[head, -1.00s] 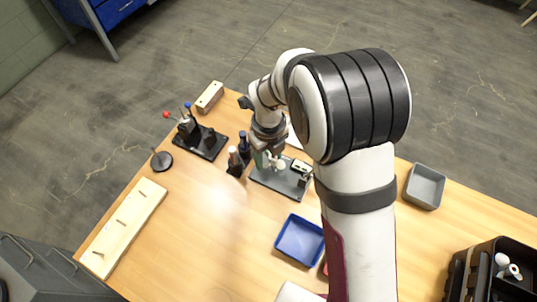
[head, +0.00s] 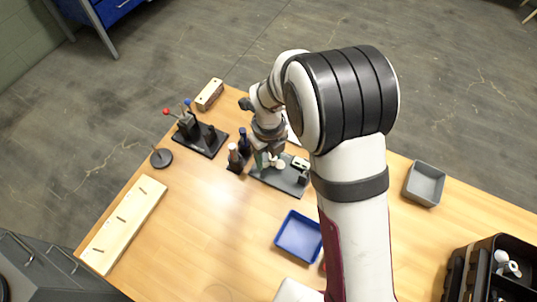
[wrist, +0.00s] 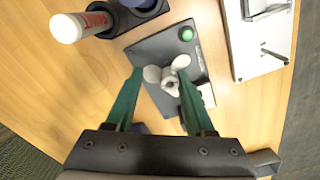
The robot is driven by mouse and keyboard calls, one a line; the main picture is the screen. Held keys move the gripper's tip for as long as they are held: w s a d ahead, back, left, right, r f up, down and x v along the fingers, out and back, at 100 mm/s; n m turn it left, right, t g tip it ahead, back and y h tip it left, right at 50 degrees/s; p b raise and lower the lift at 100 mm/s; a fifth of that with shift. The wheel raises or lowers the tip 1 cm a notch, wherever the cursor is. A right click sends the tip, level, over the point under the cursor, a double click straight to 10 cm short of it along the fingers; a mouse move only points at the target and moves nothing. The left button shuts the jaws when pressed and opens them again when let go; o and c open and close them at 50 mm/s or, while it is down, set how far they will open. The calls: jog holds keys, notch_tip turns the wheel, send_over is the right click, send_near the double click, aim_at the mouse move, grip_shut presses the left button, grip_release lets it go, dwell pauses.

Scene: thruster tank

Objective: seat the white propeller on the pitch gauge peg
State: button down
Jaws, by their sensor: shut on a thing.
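The white propeller (wrist: 169,77) is between the green fingers of my gripper (wrist: 160,75) in the wrist view, and my gripper is shut on it. In the head view the propeller (head: 279,162) shows as a small white shape beside my gripper (head: 267,160). It is over the dark base plate (wrist: 155,46) of the gauge, which also shows in the head view (head: 268,180). A green button (wrist: 186,34) is on the plate's far corner. The peg is hidden, and I cannot tell whether the propeller touches it.
A holder with bottles (head: 238,157) stands close left of the plate. A black press stand with a red-knobbed lever (head: 205,143) is farther left. A blue tray (head: 299,237), a wooden board (head: 124,226) and a grey bin (head: 425,184) lie around. The table's front middle is clear.

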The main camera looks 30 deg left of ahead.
jog(key=shift+f, duration=0.25)
jog(key=shift+f, duration=0.35)
jog(key=shift+f, duration=0.2)
jog(key=shift+f, duration=0.2)
jog(key=shift+c, duration=0.9)
grip_release()
